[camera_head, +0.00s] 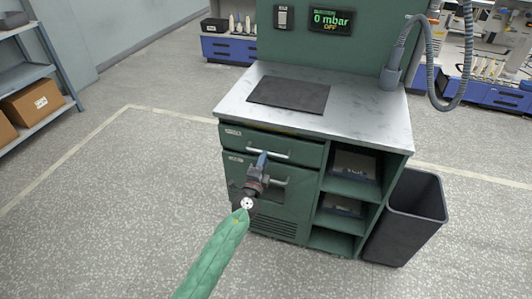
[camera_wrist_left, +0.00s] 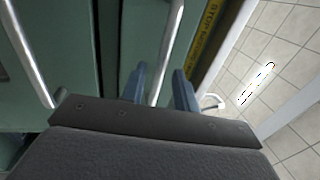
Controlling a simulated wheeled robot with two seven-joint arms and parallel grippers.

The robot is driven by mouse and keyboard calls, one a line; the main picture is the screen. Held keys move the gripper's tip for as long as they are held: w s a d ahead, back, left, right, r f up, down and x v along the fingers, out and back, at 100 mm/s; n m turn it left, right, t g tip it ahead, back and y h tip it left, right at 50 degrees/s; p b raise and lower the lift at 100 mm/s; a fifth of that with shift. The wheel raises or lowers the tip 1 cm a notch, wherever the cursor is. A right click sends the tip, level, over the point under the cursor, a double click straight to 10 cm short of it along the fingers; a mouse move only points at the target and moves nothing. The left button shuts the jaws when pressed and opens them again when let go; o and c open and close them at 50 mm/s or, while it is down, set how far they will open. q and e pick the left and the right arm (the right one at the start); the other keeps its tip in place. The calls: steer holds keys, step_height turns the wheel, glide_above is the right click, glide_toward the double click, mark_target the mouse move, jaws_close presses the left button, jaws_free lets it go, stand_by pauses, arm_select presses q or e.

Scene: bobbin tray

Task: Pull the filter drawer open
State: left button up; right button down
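The green cabinet has an upper drawer (camera_head: 312,154) with a pale bar handle (camera_head: 280,155). The drawer looks shut or nearly so. My left gripper (camera_head: 262,158) is at this handle. In the left wrist view the gripper's two blue fingers (camera_wrist_left: 160,88) stand apart, and the handle bar (camera_wrist_left: 170,50) runs between them with gaps showing. I cannot tell whether either finger touches it. The drawer's label is too small to read. My right gripper is not in view.
A lower front (camera_head: 237,168) with its own handle (camera_head: 280,183) lies below the drawer; that handle also shows in the left wrist view (camera_wrist_left: 28,55). Open shelves (camera_head: 333,190) are beside it. A dark bin (camera_head: 405,225) stands at the right. The floor in front is clear.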

arm_select(q)
steer(key=shift+x, duration=1.8)
steer(key=shift+c, duration=0.2)
jaws_close()
